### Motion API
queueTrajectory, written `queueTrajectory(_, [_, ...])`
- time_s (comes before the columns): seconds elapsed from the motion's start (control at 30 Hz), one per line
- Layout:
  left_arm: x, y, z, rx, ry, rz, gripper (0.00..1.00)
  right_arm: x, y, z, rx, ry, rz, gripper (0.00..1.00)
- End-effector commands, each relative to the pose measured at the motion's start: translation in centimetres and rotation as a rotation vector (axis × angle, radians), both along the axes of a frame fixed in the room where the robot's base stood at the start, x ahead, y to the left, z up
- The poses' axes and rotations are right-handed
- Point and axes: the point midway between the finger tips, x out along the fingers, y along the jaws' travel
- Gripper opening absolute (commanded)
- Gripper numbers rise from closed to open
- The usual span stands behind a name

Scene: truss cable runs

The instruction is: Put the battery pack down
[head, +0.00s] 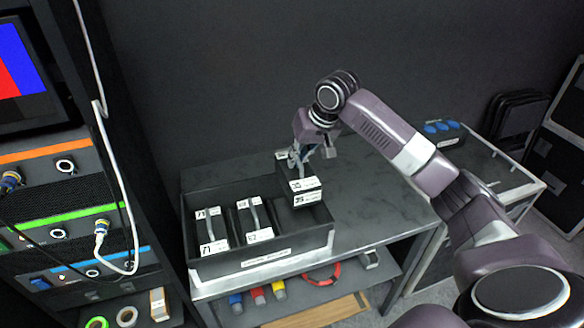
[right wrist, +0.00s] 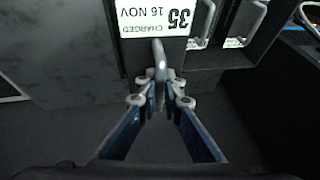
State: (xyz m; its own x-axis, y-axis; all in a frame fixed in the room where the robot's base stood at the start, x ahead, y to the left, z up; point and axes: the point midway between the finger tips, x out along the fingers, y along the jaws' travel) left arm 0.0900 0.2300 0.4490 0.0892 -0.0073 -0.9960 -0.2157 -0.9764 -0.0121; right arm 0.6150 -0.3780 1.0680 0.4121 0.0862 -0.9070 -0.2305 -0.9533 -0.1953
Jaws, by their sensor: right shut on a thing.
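The battery pack (head: 303,194) is a dark block with white labels reading 35 and a grey handle on top. Its label in the right wrist view (right wrist: 152,18) also reads "charged 16 Nov". My right gripper (head: 298,157) is shut on the handle (right wrist: 160,55), with a fingertip on each side. The pack hangs upright over the right end of a black open crate (head: 262,262) on the grey table. I cannot tell whether its underside is inside the crate or above it. My left gripper is out of view.
Two similar packs stand in the crate, one labelled 71 (head: 212,236) and another (head: 254,221) beside it. The grey table top (head: 375,205) is clear to the right. An equipment rack with cables (head: 70,215) stands at the left. A lower shelf holds coloured connectors (head: 257,295).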

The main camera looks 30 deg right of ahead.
Motion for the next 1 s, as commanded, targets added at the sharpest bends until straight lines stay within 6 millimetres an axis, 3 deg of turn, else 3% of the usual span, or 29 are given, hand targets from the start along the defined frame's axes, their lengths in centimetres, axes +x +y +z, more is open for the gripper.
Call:
queueTrajectory(0.4, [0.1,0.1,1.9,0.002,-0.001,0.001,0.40,0.1,0.0,-8.7,0.003,-0.006,0.000,0.00])
queueTrajectory(1.0, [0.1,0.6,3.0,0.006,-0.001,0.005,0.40,0.2,0.0,-15.0,0.001,-0.008,0.001,0.00])
